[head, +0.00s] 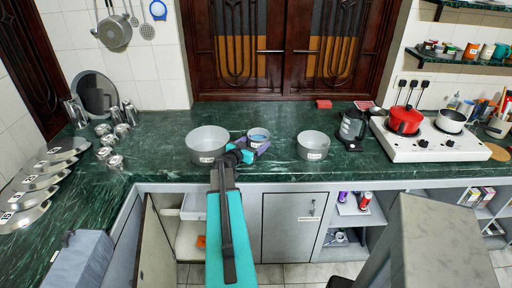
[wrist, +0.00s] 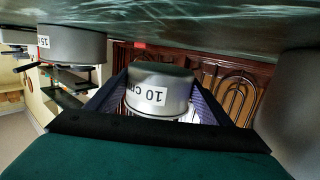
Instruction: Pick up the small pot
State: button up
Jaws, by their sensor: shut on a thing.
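The small pot (head: 258,133) is a grey metal pot with a bluish inside, between two larger pots in the head view. In the wrist view, which is upside down, the small pot (wrist: 160,80) carries a "10 cm" label and sits between my two fingers. My gripper (head: 256,146) reaches in from the front and is shut on the pot's sides. In the wrist view, door panels show between the pot's base and the counter, so it appears raised slightly. The pot looks upright.
A large pot (head: 207,143) stands close on the left of my gripper. The green counter (head: 285,120) is clear behind. Metal shakers (head: 107,150) stand left.

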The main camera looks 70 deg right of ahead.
jog(key=shift+r, duration=2.75)
jog(key=shift+r, duration=0.1)
